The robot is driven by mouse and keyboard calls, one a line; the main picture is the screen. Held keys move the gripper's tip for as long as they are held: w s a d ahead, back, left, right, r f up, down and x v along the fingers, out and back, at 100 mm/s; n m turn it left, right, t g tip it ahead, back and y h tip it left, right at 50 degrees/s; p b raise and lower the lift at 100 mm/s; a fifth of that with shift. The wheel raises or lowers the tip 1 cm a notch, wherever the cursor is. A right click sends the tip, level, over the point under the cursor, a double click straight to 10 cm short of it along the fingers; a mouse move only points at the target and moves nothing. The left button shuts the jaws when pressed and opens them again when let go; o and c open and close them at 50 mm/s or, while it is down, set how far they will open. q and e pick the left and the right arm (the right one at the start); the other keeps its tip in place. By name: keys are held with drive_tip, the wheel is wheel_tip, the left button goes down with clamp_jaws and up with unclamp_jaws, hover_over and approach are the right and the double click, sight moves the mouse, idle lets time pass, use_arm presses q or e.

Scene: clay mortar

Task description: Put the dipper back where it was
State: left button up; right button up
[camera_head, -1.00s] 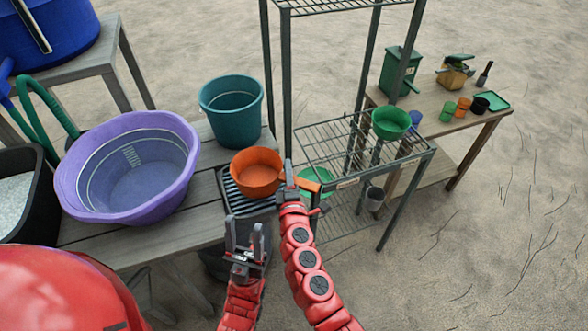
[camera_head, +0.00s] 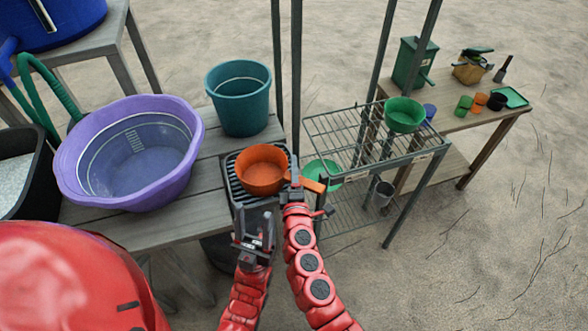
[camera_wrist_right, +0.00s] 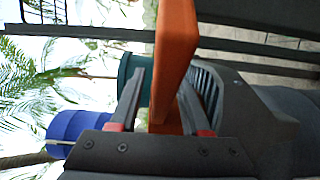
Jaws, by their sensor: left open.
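The dipper (camera_head: 262,168), an orange round bowl with a flat handle, sits upright on or just over the dark slatted rack (camera_head: 240,196) at the bench's right end. My right gripper (camera_head: 293,183) is at its handle. In the right wrist view the orange handle (camera_wrist_right: 176,50) passes between the fingers of the right gripper (camera_wrist_right: 160,82). A gap shows on the handle's left side, and I cannot tell whether both fingers touch it. My left gripper (camera_head: 254,232) is open and empty in front of the rack.
A purple tub (camera_head: 75,170) and a teal bucket (camera_head: 240,115) stand on the grey bench left of and behind the dipper. A wire shelf with a green bowl (camera_head: 404,116) stands to the right. A table with small cups (camera_head: 463,104) is farther right.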

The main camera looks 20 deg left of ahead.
drive_tip(key=shift+r+p, duration=0.2)
drive_tip(key=shift+p, duration=0.1)
drive_tip(key=b+v, duration=0.1)
drive_tip(key=v, duration=1.1)
drive_tip(key=shift+f, duration=0.15)
